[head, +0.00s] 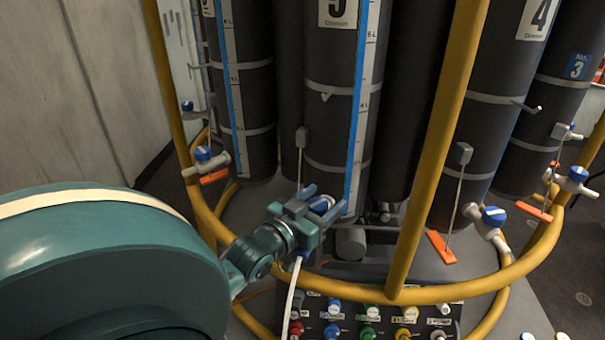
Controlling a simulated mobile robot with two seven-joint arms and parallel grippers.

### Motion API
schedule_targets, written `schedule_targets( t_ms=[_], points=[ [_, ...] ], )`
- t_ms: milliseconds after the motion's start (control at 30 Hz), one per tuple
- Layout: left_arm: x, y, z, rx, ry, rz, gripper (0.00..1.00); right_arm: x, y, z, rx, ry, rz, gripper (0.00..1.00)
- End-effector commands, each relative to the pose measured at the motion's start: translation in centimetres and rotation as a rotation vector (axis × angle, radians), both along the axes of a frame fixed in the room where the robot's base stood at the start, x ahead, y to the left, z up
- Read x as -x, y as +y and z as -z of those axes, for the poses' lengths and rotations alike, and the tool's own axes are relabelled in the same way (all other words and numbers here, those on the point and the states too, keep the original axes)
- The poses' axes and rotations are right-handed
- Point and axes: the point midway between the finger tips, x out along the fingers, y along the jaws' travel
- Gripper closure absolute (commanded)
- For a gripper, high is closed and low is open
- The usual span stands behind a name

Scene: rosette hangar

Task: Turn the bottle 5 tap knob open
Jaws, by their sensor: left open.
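Bottle 5 (329,120) is a tall dark cylinder in the middle of the head view, with a 5 label at its top and a blue-edged scale strip down its right side. Its tap knob (321,204) is blue and white and shows low on the bottle, partly hidden by my gripper. My left gripper (325,203) is open, with its two blue fingers on either side of the knob. I cannot tell whether they touch it. My right gripper is not in view.
A yellow ring rail (470,284) and yellow post (439,150) stand in front of the bottles. Bottle 4 (490,110) is at right with its own blue knob (493,216). A panel of coloured knobs (370,318) sits below. Orange levers (440,247) hang near the taps.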

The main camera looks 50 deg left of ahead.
Motion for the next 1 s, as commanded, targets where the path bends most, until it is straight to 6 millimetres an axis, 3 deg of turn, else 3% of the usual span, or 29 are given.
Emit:
schedule_targets(
  t_ms=[400, 600, 1000],
  points=[
    [7.9, -0.7, 0.3, 0.001, 0.005, 0.0, 0.39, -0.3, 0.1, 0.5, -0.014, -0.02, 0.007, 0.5],
    [10.8, -0.9, 0.2, 0.0, 0.003, 0.0, 0.39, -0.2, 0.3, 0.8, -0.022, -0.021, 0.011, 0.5],
    [12.4, -1.1, 0.0, 0.001, 0.001, 0.0, 0.39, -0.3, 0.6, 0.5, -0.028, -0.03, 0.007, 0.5]
  ],
)
